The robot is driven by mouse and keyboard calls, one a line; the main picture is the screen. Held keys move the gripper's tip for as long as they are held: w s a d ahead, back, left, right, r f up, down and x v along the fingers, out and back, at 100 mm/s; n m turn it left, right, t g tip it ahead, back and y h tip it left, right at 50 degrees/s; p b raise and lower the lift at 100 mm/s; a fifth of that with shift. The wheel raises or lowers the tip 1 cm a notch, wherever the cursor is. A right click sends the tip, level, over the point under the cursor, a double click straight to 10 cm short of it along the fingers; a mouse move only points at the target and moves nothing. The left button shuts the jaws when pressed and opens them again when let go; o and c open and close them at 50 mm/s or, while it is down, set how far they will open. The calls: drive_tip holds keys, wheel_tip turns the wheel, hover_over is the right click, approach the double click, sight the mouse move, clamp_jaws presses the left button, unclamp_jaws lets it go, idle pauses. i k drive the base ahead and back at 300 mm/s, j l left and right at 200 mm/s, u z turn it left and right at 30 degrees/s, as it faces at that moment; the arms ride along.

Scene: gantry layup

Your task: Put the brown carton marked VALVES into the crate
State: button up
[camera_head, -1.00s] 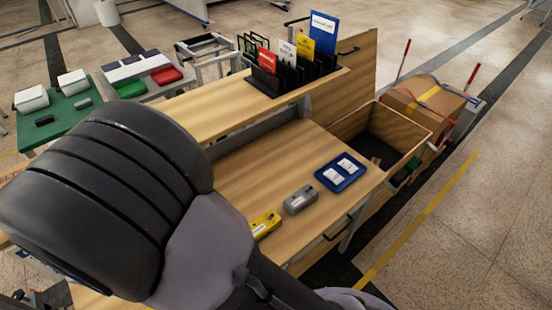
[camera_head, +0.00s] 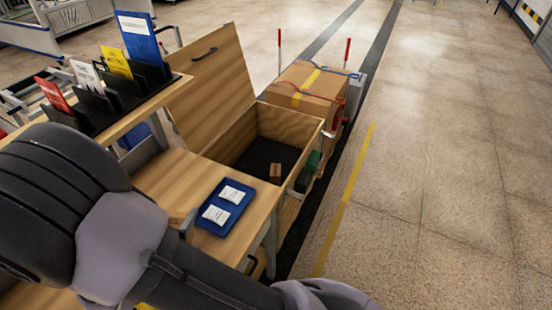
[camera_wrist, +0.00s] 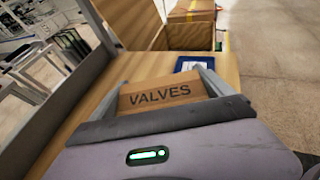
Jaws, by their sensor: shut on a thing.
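The brown carton marked VALVES (camera_wrist: 160,97) is between the two fingers of my gripper (camera_wrist: 165,85) in the wrist view, its lettering facing the camera. My gripper is shut on it, over the wooden bench top. The held carton is apart from the crate.
A blue tray (camera_head: 210,228) with two white packets lies on the bench near the crate. A file rack (camera_head: 120,98) stands on the shelf at left. A large strapped carton (camera_head: 308,85) sits behind the crate. Open floor lies to the right.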

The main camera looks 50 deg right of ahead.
sight(292, 163)
drive_tip(key=i+l, duration=0.1)
drive_tip(key=l, duration=0.3)
drive_tip(key=i+l, duration=0.15)
drive_tip(key=l, duration=0.3)
drive_tip(key=i+l, duration=0.1)
drive_tip(key=l, duration=0.3)
drive_tip(key=i+l, duration=0.1)
drive_tip(key=l, duration=0.35)
drive_tip(key=i+l+z, duration=0.1)
drive_tip(key=l, duration=0.3)
drive_tip(key=i+l, duration=0.15)
drive_tip(key=l, duration=0.3)
drive_tip(key=i+l, duration=0.15)
drive_tip(key=l, duration=0.25)
drive_tip(key=i+l, duration=0.15)
drive_tip(key=l, duration=0.25)
